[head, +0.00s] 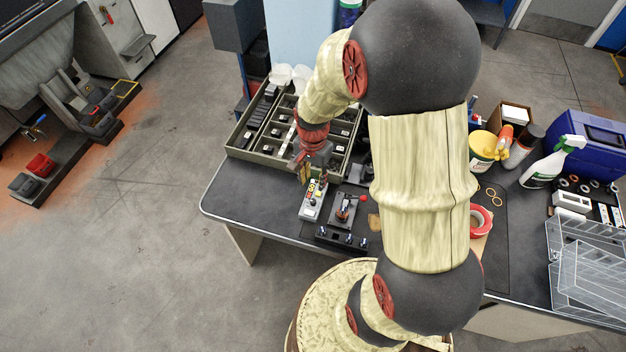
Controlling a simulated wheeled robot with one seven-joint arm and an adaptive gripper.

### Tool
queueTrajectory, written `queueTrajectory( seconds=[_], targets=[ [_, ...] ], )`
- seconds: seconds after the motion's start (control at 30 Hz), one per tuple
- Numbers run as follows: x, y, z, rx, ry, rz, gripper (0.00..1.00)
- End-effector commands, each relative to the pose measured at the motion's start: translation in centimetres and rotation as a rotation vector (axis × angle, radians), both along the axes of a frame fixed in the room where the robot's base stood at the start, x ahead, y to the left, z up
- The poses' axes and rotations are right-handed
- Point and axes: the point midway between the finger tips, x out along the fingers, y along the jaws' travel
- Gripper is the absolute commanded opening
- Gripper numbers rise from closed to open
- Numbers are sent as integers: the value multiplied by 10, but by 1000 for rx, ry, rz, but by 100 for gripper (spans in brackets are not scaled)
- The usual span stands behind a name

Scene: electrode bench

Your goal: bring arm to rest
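My arm rises from its base at the bottom of the head view and bends over the bench. My gripper (303,174) points down at the front edge of the compartmented tray (238,141). It is above or just behind a grey control box with coloured buttons (311,203). The fingers are small and partly dark against the tray, so I cannot tell whether they are open or shut, or whether anything is between them. My upper arm hides the middle of the bench.
A dark fixture with a small lever (343,210) stands near the bench's front edge. Red tape (481,220), a yellow tub (482,148), a spray bottle (546,167), a blue case (590,140) and clear trays (590,275) crowd the right. The bench's left front corner (222,197) is bare.

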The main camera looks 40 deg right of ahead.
Motion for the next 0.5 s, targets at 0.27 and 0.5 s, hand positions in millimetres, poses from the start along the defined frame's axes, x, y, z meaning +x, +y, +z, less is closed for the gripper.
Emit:
queueTrajectory(
  seconds=[0.27,0.5],
  targets=[
    [0,0,0,0,0,0,34],
    [-3,1,0,4,10,83,34]
  ],
)
